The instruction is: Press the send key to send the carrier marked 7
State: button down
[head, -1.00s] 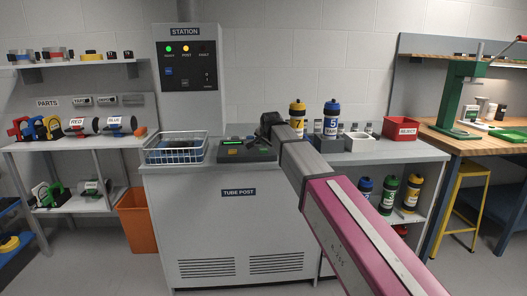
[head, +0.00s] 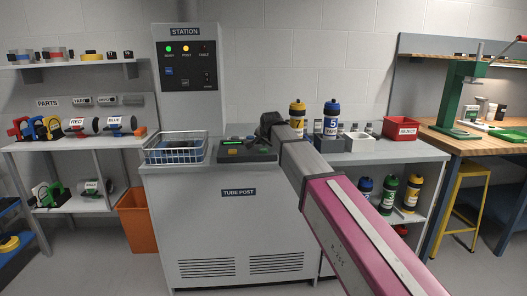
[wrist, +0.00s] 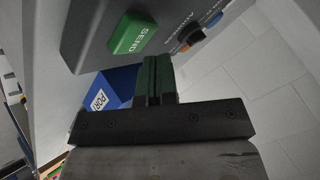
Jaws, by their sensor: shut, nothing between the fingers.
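The green send key (wrist: 133,35), lettered SEND, sits on the grey face of the control console in the wrist view. My gripper (wrist: 154,60) is shut and empty, with its dark green fingertips close below and right of the key. I cannot tell whether they touch the console. In the head view the console (head: 247,149) lies on the tube post counter, with my wrist over its right side. The yellow carrier marked 7 (head: 297,108) stands upright behind my wrist, its lower part hidden. A blue carrier marked 5 (head: 331,116) stands to its right.
A blue piece labelled PORT (wrist: 112,92) is left of my fingers. A wire basket (head: 175,149) stands left of the console. The station panel (head: 186,65) shows green and amber lights.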

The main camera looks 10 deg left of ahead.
aim_at(265, 150)
jog(key=shift+f, duration=0.15)
dwell(0.7)
jog(key=shift+f, duration=0.25)
jog(key=shift+f, duration=0.4)
dwell(0.8)
jog(key=shift+r, duration=3.3)
jog(key=shift+s, duration=0.1)
